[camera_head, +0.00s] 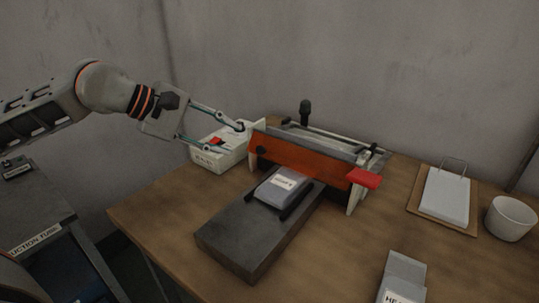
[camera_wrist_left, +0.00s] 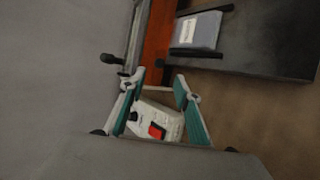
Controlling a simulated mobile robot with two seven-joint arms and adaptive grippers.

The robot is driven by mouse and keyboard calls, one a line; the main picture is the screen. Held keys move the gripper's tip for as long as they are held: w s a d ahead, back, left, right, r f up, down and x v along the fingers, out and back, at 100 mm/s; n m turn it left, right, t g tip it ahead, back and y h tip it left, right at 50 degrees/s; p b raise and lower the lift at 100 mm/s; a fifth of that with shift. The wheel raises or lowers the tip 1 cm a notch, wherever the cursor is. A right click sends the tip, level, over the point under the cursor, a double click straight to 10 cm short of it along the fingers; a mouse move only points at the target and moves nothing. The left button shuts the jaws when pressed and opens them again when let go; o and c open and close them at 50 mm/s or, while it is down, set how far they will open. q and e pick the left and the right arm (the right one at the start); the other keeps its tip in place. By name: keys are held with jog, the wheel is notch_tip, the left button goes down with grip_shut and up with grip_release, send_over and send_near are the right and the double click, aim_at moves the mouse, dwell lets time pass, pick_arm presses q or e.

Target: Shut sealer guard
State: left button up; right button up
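The sealer (camera_head: 330,137) stands on the wooden table with a dark handle knob standing up at its back. Its orange guard (camera_head: 300,160) spans the front as a see-through panel, with a red tab (camera_head: 364,178) at its right end. The guard also shows in the left wrist view (camera_wrist_left: 157,42). A grey packet (camera_head: 279,187) lies on the dark block in front of the guard. My left gripper (camera_head: 240,139) is open and empty, with fingers apart, by the guard's left end and above a white box. My right gripper is not in view.
The white box (camera_head: 207,158) with a red switch sits left of the sealer. A dark block (camera_head: 235,235) extends toward the front. A clipboard (camera_head: 445,195), a white cup (camera_head: 510,218) and a grey box (camera_head: 402,277) stand on the right. Bare table lies right of the block.

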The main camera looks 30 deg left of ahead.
aim_at(258, 149)
pick_arm(q)
jog(key=shift+b+x, duration=0.45)
jog(key=shift+x, duration=3.45)
jog(key=shift+c, duration=0.3)
grip_shut()
